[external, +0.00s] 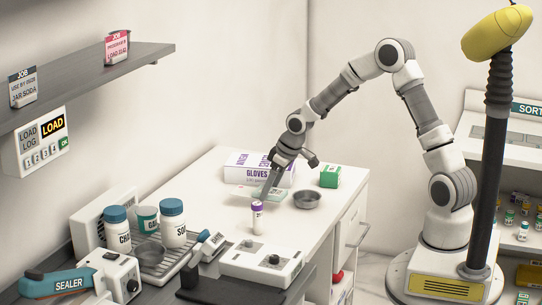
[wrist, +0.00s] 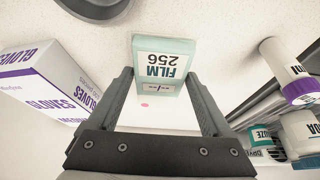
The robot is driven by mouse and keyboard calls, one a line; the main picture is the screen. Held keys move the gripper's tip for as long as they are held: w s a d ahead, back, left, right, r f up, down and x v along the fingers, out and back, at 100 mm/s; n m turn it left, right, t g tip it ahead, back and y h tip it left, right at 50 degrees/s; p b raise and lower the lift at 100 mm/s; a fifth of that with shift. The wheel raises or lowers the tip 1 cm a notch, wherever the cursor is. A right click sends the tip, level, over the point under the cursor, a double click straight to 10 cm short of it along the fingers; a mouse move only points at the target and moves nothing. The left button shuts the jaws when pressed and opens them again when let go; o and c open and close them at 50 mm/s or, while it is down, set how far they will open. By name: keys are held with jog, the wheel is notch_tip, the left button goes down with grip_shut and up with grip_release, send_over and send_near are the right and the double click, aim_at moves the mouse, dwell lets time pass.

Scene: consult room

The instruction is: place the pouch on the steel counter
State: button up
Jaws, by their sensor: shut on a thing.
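A pale teal and white packet marked "FILM 256" (wrist: 160,62), which I take to be the pouch, shows between my fingers in the wrist view. Its pale part with a pink dot lies nearer the camera. In the external view the pale green packet (external: 246,194) is partly hidden by my gripper (external: 268,192). My gripper is shut on it, low over the white worktop (external: 222,178); I cannot tell whether it touches the worktop. A grey counter (external: 62,248) at lower left may be the steel counter; it is mostly covered by equipment.
The gloves box (external: 262,168) stands behind my gripper. A purple-capped vial (external: 257,218) is close in front. A metal dish (external: 307,200) and green box (external: 330,176) are to the right. Bottles (external: 173,224), a rack and the sealer (external: 70,284) crowd the left.

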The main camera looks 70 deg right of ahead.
aim_at(271, 200)
jog(key=shift+f, duration=1.9)
jog(key=shift+f, duration=0.15)
jog(key=o, duration=1.2)
jog(key=shift+o, duration=0.2)
jog(key=shift+r, duration=0.25)
jog(key=v, duration=1.2)
jog(key=shift+p, duration=0.45)
